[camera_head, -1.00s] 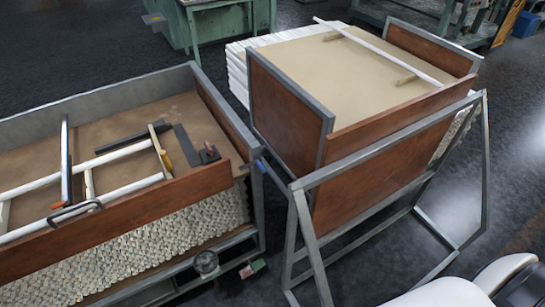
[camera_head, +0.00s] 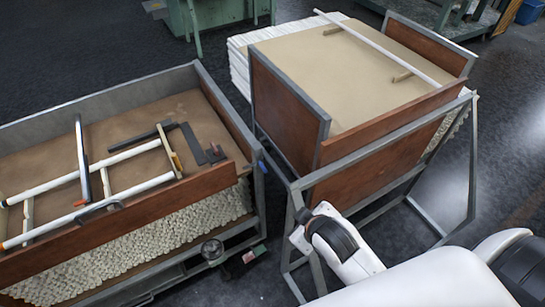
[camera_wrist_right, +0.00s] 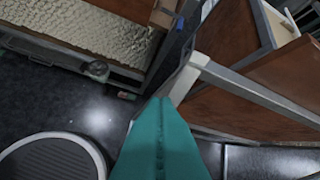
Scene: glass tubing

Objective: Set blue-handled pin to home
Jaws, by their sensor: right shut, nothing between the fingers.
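A small blue piece (camera_head: 262,166), possibly the blue handle of the pin, is at the right end of the left metal cart, near its corner post. A small blue spot also shows at the top of the right wrist view (camera_wrist_right: 180,23). No pin shaft can be made out. My right gripper (camera_wrist_right: 157,103) shows as teal fingers, shut and empty, below and apart from the blue spot. In the head view my white right arm reaches in from the lower right, and its gripper cannot be made out. My left gripper is in neither current view.
The left cart (camera_head: 110,90) holds white rods (camera_head: 125,198), dark bars and a wooden strip. To its right stands a wood-panelled bin (camera_head: 290,90) with a long white rod (camera_head: 385,48) across it. A grey metal frame (camera_head: 470,160) stands in front. Dark floor is clear at right.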

